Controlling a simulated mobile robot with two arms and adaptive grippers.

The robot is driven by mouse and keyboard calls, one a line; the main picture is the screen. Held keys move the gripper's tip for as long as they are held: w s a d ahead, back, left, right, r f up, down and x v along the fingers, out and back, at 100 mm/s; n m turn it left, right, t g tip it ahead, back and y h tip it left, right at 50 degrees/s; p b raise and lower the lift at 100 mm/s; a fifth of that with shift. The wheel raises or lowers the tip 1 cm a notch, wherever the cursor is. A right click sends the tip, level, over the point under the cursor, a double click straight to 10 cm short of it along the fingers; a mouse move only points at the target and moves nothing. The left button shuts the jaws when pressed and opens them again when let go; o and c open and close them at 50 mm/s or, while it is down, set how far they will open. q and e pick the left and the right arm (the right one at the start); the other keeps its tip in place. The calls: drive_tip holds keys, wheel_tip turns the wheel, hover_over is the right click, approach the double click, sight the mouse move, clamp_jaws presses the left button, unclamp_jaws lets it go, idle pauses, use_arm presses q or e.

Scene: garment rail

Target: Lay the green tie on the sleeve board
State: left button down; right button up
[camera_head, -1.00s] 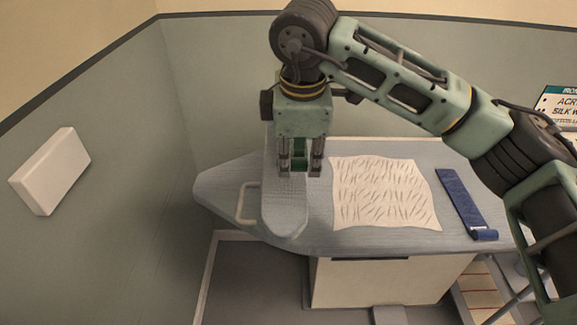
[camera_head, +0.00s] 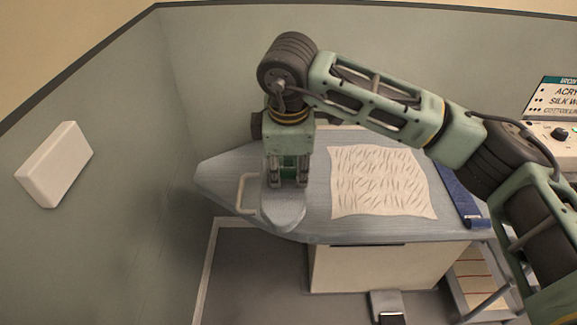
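The sleeve board (camera_head: 283,210) is a narrow, grey padded board with a rounded near end, standing on the larger ironing board. My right gripper (camera_head: 288,183) points down over it, with its fingertips at or just above its surface; I cannot tell whether they touch. A piece of deep green, the green tie (camera_head: 290,162), shows between the two fingers, which are closed around it. Most of the tie is hidden by the fingers and gripper body. My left gripper is not in view.
The pale blue ironing board (camera_head: 222,178) carries a creased cream cloth (camera_head: 380,182) and a blue strip (camera_head: 458,195) partly behind my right arm. A control panel with a sign (camera_head: 555,97) stands at right. A white box (camera_head: 55,165) is on the left wall.

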drive_tip(key=shift+o, duration=1)
wheel_tip(320, 180, up, 12)
drive_tip(key=s+b, duration=0.2)
drive_tip(key=b, duration=0.1)
drive_tip(key=shift+s, duration=0.2)
drive_tip(key=shift+f, duration=0.1)
